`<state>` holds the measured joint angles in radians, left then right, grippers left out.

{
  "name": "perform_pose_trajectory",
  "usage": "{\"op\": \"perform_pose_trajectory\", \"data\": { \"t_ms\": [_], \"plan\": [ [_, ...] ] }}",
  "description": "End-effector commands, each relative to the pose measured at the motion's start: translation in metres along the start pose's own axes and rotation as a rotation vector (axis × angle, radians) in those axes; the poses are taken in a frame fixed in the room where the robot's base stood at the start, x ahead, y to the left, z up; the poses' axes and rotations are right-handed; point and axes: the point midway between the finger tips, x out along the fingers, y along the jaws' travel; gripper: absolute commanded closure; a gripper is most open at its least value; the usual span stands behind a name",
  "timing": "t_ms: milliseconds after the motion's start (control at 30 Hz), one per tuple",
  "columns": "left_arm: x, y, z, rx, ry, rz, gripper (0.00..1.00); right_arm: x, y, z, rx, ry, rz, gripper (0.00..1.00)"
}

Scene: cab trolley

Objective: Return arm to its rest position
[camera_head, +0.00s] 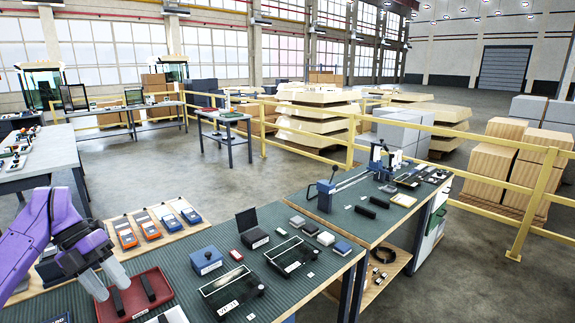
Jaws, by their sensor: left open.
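My left arm is purple and comes in from the left edge. Its gripper (108,280) has grey fingers that point down over the left part of a red tray (160,302). The fingers are apart with nothing seen between them. My right gripper is not in view.
The green-topped bench (185,262) holds a blue box (206,260), an open black box (252,228) and two black trays (232,291). Orange and blue meters (147,224) lie on a wooden board behind the red tray. A second bench with a blue press (326,195) adjoins at right.

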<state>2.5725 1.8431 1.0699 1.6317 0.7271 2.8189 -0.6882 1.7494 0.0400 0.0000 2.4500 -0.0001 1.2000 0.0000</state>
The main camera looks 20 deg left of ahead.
Motion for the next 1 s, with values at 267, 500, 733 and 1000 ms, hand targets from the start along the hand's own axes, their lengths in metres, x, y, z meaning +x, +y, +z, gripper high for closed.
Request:
{"op": "perform_pose_trajectory", "data": {
  "t_ms": [267,500,733,1000],
  "plan": [
    [0.002,0.024,0.029,-0.010,-0.162,0.181,0.46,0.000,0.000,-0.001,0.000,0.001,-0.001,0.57],
    [0.012,0.020,0.079,0.129,-0.344,0.574,0.46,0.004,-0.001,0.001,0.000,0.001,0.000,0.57],
    [0.058,-0.027,0.134,0.529,-0.467,1.071,0.46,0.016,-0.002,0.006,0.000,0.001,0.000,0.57],
    [0.221,-0.086,0.144,1.342,-0.379,1.423,0.46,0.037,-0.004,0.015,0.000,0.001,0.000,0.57]
  ]
}}
